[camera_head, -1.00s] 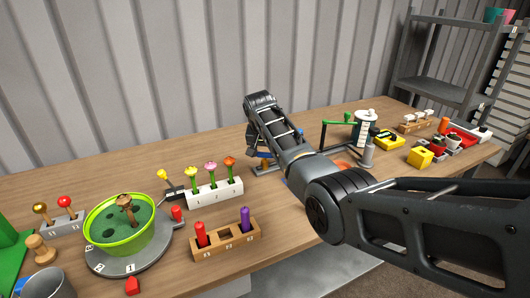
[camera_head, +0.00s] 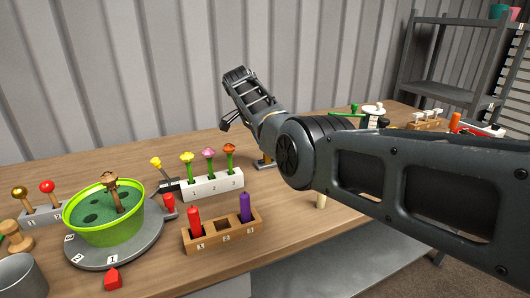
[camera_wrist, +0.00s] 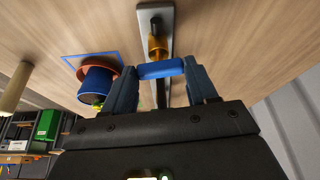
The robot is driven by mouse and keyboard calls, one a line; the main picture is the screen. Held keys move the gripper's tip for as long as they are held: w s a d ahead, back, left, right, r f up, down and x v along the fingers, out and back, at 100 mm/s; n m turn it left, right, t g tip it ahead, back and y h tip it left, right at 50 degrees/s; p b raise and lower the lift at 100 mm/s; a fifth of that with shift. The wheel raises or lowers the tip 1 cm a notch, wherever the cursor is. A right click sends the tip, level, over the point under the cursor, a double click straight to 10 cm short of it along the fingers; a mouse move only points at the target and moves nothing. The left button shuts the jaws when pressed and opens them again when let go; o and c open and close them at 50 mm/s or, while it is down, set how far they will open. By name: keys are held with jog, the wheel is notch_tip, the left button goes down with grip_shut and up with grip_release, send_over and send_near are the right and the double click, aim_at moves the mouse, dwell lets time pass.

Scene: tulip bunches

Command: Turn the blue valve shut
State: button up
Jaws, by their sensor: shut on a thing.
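The blue valve handle (camera_wrist: 160,70) is a short blue bar in the wrist view, just beside a brass fitting (camera_wrist: 157,46) on a grey base plate (camera_wrist: 152,16). My gripper (camera_wrist: 163,69) is shut on the handle, with one blue-grey finger at each end of it. In the head view my arm hides the gripper and handle; only a small part of what seems to be the valve's stand (camera_head: 264,162) shows beneath the arm. I cannot tell how far the valve is turned.
In the wrist view a blue pot (camera_wrist: 97,86) stands close beside the valve. In the head view, a white block with flowers (camera_head: 212,187), a wooden rack (camera_head: 222,238) and a green pot (camera_head: 98,235) stand left of my arm. Shelves (camera_head: 450,90) stand behind right.

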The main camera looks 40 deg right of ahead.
jog(key=shift+m+b, duration=0.6)
jog(key=shift+b, duration=0.1)
jog(key=o, duration=1.1)
jog(key=shift+c, duration=0.2)
jog(key=v, duration=0.7)
jog(key=shift+w+r, duration=0.2)
jog(key=shift+r, duration=0.2)
jog(key=shift+a+g, duration=0.1)
jog(key=shift+g, duration=0.2)
